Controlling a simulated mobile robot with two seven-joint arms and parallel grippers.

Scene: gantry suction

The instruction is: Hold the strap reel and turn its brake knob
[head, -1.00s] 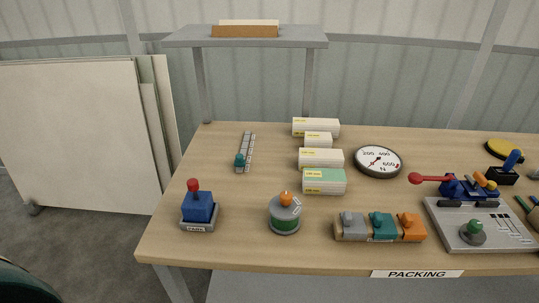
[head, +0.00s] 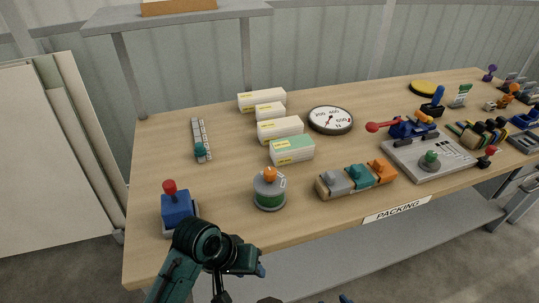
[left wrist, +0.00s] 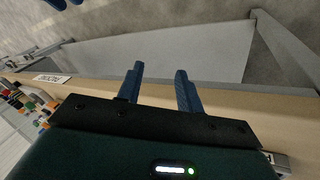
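The strap reel (head: 269,194) is a grey drum with a green band, upright on the table near its front edge. Its orange brake knob (head: 270,174) sits on top, with a pale label beside it. My left gripper (left wrist: 159,70) is open and empty, its two blue fingers apart in the left wrist view. In the head view its hand is in front of the table's front edge, below the reel and not touching it. Blue tips at the bottom edge of the head view may be my right gripper (head: 343,299); most of it is cut off.
A blue box with a red knob (head: 177,208) stands left of the reel. A wooden block with grey, teal and orange pieces (head: 356,178) stands right of it. Pale boxes (head: 292,150) and a round gauge (head: 330,120) lie behind. A PACKING label (head: 397,209) marks the front edge.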

